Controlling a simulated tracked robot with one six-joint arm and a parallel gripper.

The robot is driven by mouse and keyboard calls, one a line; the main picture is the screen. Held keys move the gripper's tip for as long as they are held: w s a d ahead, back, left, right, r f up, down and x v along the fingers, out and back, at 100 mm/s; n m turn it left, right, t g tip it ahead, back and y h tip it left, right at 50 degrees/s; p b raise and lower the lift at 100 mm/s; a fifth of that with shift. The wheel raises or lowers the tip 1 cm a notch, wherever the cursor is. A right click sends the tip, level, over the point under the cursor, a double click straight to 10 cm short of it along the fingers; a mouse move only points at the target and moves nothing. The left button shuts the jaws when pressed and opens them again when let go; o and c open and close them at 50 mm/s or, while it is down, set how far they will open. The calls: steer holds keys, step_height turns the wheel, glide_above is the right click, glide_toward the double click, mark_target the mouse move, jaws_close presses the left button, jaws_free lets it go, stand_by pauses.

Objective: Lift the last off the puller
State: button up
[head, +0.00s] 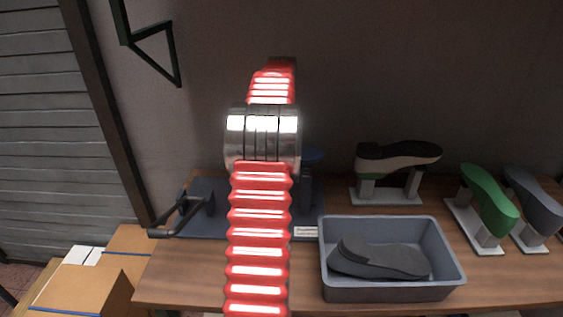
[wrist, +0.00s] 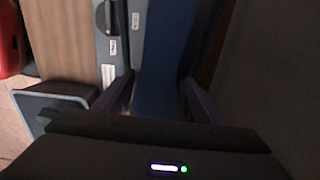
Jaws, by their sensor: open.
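The puller (head: 230,222) is a dark blue-grey plate on the bench with a bent lever (head: 180,219) at its left. My red arm hides much of it in the head view. In the wrist view the blue last (wrist: 166,50) runs down between the two fingers of my gripper (wrist: 158,88), which are apart. Whether either finger touches it I cannot tell. The puller's grey plate (wrist: 104,45) with white labels lies left of it there. My gripper is hidden in the head view.
A grey bin (head: 390,295) with a dark sole-like piece (head: 380,259) inside stands at the bench front. A shoe on a stand (head: 398,160), a green last (head: 489,198) and a grey last (head: 531,200) stand right. Cardboard boxes (head: 80,287) lie lower left.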

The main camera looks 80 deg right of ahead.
step_height(320, 180, down, 5)
steer(key=shift+a+r, duration=0.1)
steer(key=shift+a, duration=0.05)
stand_by(0.6)
steer(key=c, duration=1.3)
steer(key=shift+c, duration=0.2)
steer(key=shift+r, duration=0.1)
step_height(320, 180, up, 10)
steer(key=shift+f, duration=0.1)
